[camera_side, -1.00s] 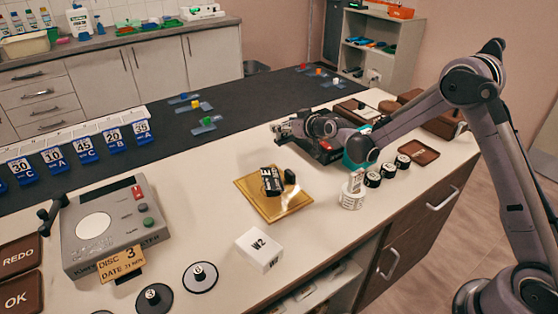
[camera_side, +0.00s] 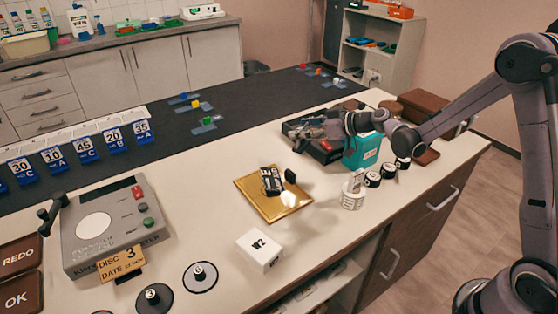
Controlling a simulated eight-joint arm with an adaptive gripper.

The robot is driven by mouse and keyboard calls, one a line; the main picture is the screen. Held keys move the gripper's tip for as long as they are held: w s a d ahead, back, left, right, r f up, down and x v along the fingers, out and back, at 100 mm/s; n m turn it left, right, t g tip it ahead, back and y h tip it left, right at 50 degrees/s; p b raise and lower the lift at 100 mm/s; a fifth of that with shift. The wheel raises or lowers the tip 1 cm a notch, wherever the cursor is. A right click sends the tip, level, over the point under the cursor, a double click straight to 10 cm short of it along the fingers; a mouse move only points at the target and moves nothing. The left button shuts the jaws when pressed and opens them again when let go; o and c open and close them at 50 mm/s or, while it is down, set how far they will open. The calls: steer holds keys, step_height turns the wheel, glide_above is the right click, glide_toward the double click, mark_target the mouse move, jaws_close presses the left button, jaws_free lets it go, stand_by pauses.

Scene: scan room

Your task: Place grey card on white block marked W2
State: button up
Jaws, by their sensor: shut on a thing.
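The white block marked W2 (camera_side: 259,251) sits on the pale bench near its front edge, its top bare. My gripper (camera_side: 303,138) is at the back of the bench, beyond the gold tray and well away from the block, in front of a dark device. It is shut on a small, thin greyish piece, which I take for the grey card; it is too small and too blended with the fingers to see its outline. No other grey card shows.
A gold tray (camera_side: 252,201) with black items lies between my gripper and the block. A teal box (camera_side: 362,152), a white stacked cylinder (camera_side: 353,192) and black-sided discs stand to the right. The grey counter device (camera_side: 108,225) is at left. Bench around the block is clear.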

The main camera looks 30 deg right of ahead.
steer(key=s+a+r+n+g+y, duration=0.35)
steer(key=s+a+n+g, duration=0.25)
steer(key=s+a, duration=0.3)
steer(key=s+a+r+n+g+y, duration=0.35)
steer(key=s+a+n+g, duration=0.3)
steer(key=s, duration=0.35)
glide_above(259, 244)
step_height(259, 244, down, 8)
steer(key=r, duration=0.1)
steer(key=shift+y, duration=0.3)
steer(key=shift+f, duration=2.25)
steer(key=o, duration=1.1)
steer(key=shift+f, duration=0.1)
steer(key=shift+o, duration=0.2)
